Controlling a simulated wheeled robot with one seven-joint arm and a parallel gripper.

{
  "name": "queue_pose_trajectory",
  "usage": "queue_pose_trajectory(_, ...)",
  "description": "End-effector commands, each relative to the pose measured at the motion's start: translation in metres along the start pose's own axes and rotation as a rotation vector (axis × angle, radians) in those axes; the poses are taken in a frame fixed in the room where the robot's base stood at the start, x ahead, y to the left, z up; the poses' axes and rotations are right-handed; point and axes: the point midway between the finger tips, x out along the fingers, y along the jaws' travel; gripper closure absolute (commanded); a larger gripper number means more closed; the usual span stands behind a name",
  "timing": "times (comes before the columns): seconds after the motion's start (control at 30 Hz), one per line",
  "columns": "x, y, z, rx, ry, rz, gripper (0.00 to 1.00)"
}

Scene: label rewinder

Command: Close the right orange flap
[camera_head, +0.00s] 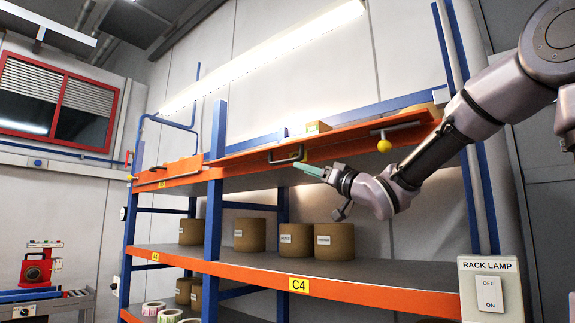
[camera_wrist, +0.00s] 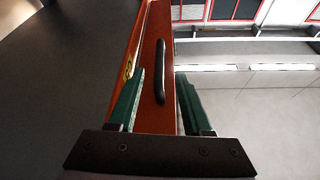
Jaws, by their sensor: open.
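The right orange flap (camera_head: 340,143) spans the top of the right rack bay, its broad orange face turned to the room. A black bar handle (camera_head: 287,156) is on its left part, and a yellow ball (camera_head: 384,146) hangs near its right end. My gripper (camera_head: 300,167) is just below and right of the handle, with its green fingers pointing left. In the wrist view my gripper (camera_wrist: 161,78) is open and empty. The flap (camera_wrist: 150,38) and handle (camera_wrist: 160,72) appear between and ahead of the fingers. I cannot tell whether they touch.
A left orange flap (camera_head: 168,173) is on the neighbouring bay. Brown rolls (camera_head: 334,241) stand on the shelf (camera_head: 330,291) below. A blue post (camera_head: 213,205) divides the bays. A rack lamp switch (camera_head: 490,290) is at lower right.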

Motion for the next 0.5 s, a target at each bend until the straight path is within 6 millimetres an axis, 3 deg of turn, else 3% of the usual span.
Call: queue_pose_trajectory(0.5,0.086,0.001,0.000,-0.001,0.000,0.002,0.50)
